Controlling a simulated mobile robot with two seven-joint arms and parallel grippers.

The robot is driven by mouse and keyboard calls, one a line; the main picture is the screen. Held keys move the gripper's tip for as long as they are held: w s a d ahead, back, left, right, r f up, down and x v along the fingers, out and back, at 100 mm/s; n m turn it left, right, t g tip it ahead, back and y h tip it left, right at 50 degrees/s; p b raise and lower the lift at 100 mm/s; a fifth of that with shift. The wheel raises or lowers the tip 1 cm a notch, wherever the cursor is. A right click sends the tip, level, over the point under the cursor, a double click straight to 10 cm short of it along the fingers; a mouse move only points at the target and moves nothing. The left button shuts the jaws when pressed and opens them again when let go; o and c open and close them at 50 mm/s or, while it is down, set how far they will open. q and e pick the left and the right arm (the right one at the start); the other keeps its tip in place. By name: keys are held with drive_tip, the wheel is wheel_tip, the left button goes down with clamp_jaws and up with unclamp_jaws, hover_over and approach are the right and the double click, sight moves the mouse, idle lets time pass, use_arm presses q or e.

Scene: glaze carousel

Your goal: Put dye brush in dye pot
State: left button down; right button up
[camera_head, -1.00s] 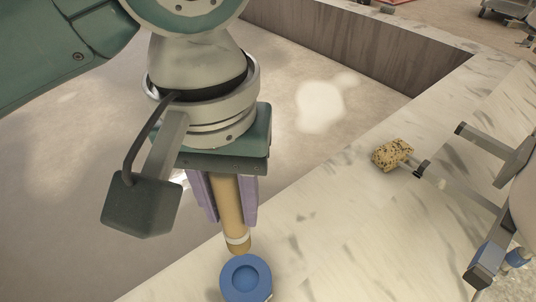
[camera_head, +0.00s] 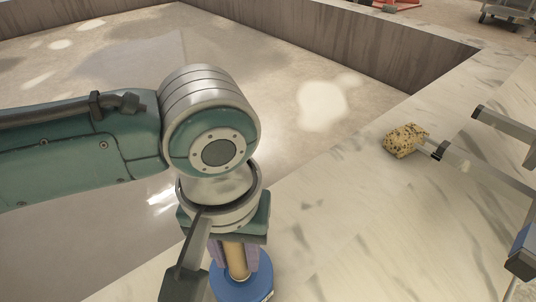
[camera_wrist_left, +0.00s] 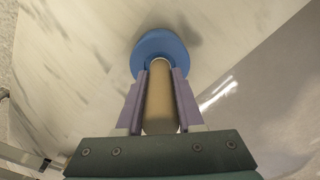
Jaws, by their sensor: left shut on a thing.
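My left gripper (camera_head: 235,256) points down at the lower middle of the head view. Its purple fingers are shut on the tan dye brush (camera_head: 238,266), which also shows between them in the left wrist view (camera_wrist_left: 160,108). The round blue dye pot (camera_head: 250,289) stands on the pale marble surface right below. In the left wrist view the pot (camera_wrist_left: 150,45) lies at the brush's far end, and that end overlaps the pot. I cannot tell whether the brush tip is inside the opening. My right gripper is not in view.
A speckled yellow sponge (camera_head: 403,141) lies on the marble top (camera_head: 345,215) to the right, by the dark tip of a grey metal bar (camera_head: 485,174). More metal bars stand at the right edge. The marble between pot and sponge is clear.

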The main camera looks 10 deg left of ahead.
use_arm(q)
drive_tip(key=shift+r, duration=0.1)
drive_tip(key=c, duration=0.5)
unclamp_jaws()
drive_tip(key=shift+c, duration=0.2)
wheel_tip(320, 180, up, 12)
drive_tip(key=p, duration=0.7)
drive_tip(key=shift+s, duration=0.15)
drive_tip(key=s+d+m+h, duration=0.2)
drive_tip(key=s+d, duration=0.2)
drive_tip(key=s+a+t+y, duration=0.1)
drive_tip(key=s+a, duration=0.2)
drive_tip(key=a, duration=0.3)
drive_tip(key=s+a+r+m+t, duration=0.1)
drive_tip(key=s+a+t, duration=0.1)
drive_tip(key=s+a, duration=0.2)
drive_tip(key=a, duration=0.3)
drive_tip(key=shift+s+a+r+y, duration=0.2)
drive_tip(key=shift+s+r+y, duration=0.1)
drive_tip(key=shift+y, duration=0.1)
